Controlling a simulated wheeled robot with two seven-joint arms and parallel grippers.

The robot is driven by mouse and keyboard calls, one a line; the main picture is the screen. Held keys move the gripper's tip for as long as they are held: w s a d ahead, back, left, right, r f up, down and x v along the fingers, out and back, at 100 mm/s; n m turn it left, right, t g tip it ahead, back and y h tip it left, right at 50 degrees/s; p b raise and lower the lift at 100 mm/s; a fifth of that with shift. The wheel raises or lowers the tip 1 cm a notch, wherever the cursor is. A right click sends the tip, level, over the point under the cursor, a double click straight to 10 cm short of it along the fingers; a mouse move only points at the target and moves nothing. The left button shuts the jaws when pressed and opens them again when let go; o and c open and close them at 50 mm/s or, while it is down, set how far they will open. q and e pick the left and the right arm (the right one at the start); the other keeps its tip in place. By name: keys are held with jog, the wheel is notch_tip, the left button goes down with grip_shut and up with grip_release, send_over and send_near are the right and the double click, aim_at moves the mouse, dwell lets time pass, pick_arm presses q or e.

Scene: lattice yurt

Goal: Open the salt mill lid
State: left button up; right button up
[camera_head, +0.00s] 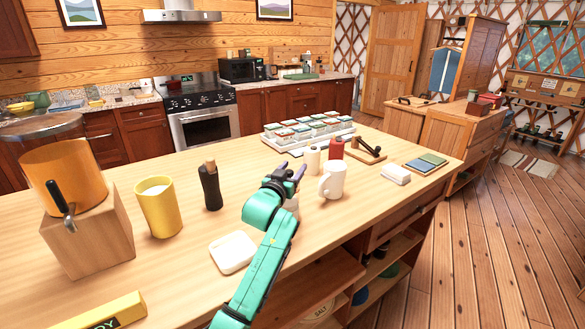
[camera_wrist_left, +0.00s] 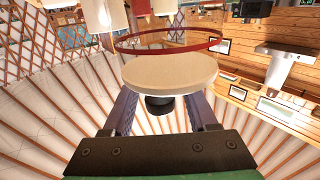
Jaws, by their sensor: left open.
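My left gripper (camera_head: 288,175) is over the wooden counter, left of the white mug (camera_head: 333,180). Behind and below it a pale object (camera_head: 292,206) shows in part, mostly hidden by the gripper. In the left wrist view, a white round piece (camera_wrist_left: 168,74) with a black knob (camera_wrist_left: 160,105) and a thin red ring lies just beyond and between the open fingers (camera_wrist_left: 160,112). It may be the salt mill with its lid; contact with the fingers cannot be told. A white shaker with a dark top (camera_head: 313,160) stands behind the gripper. My right gripper is not in view.
A red canister (camera_head: 336,149), a rack of small jars (camera_head: 308,130) and a wooden stand (camera_head: 366,150) are beyond. A dark corked bottle (camera_head: 210,186), a yellow cup (camera_head: 158,207) and a white dish (camera_head: 232,252) are left. The counter's front edge is close to my arm.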

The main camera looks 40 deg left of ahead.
pick_arm(q)
grip_shut()
jog(key=shift+f, duration=0.1)
dwell(1.2)
